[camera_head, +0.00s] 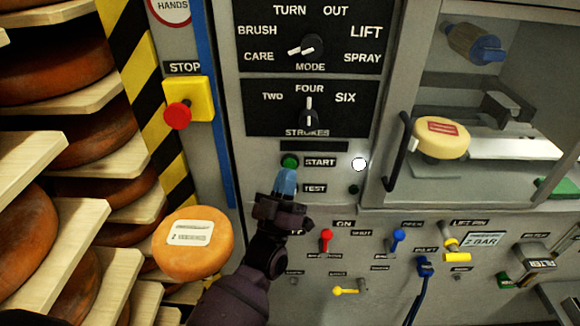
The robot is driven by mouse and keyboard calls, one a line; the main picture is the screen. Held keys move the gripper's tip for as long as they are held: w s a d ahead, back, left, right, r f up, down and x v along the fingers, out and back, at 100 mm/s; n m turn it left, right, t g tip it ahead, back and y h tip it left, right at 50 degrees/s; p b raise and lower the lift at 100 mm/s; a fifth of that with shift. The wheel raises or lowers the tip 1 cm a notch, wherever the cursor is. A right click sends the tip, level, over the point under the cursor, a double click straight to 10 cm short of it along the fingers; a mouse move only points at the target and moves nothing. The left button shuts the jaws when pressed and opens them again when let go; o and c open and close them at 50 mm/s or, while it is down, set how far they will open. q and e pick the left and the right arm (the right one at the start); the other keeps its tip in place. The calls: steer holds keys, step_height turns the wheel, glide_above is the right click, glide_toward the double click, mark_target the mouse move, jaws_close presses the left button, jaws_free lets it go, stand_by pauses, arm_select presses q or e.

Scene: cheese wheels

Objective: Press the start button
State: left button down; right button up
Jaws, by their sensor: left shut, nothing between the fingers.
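The green start button (289,161) sits on the grey control panel (262,200), left of the START label. My left gripper (287,176) is shut, its blue fingertips just below the button in the picture. The tips overlap the button's lower edge or nearly so; I cannot tell whether they touch it. The gripper hides the panel left of the TEST label. My right gripper is not in view.
A red stop button (178,114) on a yellow box is to the left. A cheese wheel (193,243) stands beside my left arm. Shelves of cheese (60,230) fill the left side. Levers and a clear-doored cabinet with a dark handle (398,150) are to the right.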

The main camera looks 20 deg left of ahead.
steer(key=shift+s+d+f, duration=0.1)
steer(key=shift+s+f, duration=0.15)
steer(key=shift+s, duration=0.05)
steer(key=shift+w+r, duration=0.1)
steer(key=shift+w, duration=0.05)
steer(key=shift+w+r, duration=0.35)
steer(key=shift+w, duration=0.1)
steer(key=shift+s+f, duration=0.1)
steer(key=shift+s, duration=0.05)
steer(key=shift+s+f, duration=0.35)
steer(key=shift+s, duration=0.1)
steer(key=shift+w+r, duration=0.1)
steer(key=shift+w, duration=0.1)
